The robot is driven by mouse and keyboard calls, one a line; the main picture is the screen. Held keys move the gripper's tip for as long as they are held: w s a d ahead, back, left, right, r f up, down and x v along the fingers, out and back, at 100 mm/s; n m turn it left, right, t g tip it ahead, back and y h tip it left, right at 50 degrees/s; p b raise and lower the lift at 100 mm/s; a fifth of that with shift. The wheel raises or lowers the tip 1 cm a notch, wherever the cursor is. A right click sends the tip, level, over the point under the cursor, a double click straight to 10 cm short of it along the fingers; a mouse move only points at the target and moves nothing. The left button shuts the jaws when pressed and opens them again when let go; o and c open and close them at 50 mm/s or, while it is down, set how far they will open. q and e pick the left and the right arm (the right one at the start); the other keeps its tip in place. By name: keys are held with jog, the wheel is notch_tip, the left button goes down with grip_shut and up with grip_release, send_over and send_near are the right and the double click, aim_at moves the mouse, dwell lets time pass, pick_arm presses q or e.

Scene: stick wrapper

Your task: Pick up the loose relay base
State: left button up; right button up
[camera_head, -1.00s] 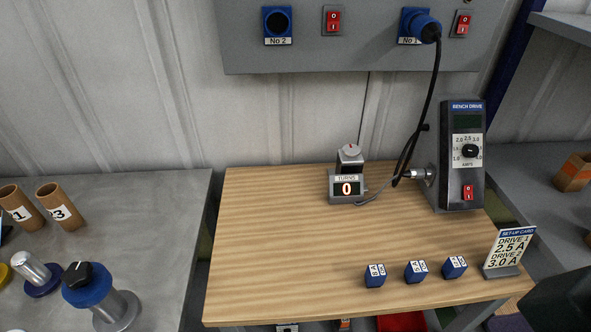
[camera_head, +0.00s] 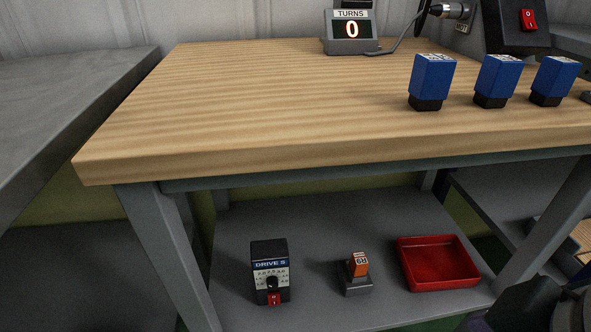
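A small grey base (camera_head: 356,288) with an orange block marked with a white label (camera_head: 358,264) on it stands on the grey lower shelf, under the wooden bench top. It looks like a relay base with a relay in it, but the sockets cannot be made out. Three blue blocks with dark bottoms (camera_head: 433,82) stand upright on the bench top above. Neither gripper's fingers are in view. A dark shape at the lower right corner seems to be part of my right arm.
On the lower shelf (camera_head: 330,225), a black box labelled DRIVE (camera_head: 270,272) stands left of the grey base, and a red tray (camera_head: 438,264) lies right of it. The wooden bench top (camera_head: 230,95) overhangs the shelf; metal legs (camera_head: 165,250) flank it. A turns counter (camera_head: 351,32) shows 0.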

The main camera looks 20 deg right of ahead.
jog(key=w+d+f+n+t+h+b, duration=0.1)
jog(key=w+f+n+b, duration=0.1)
jog(key=f+b, duration=0.45)
jog(key=w+d+f+n+b, duration=0.15)
jog(key=f+b, duration=0.25)
jog(key=f, duration=0.5)
jog(key=n+t+h+b, duration=0.2)
jog(key=n+t+b, duration=0.65)
jog(key=n, duration=1.65)
send_near(358, 282)
jog(key=x, duration=0.3)
jog(key=shift+d+r+g+b, duration=0.15)
jog(key=shift+d+g+b, duration=0.15)
jog(key=shift+b, duration=0.1)
jog(key=shift+w+a+f+n, duration=0.15)
jog(key=shift+w+f+n, duration=0.05)
jog(key=shift+n, duration=0.55)
jog(key=b+x, duration=0.2)
jog(key=x, duration=0.2)
jog(key=shift+w+f, duration=0.1)
jog(key=shift+w, duration=0.15)
jog(key=b+x, duration=0.4)
jog(key=shift+f, duration=0.35)
jog(key=shift+w, duration=0.55)
pick_arm(q)
notch_tip(358, 282, down, 29)
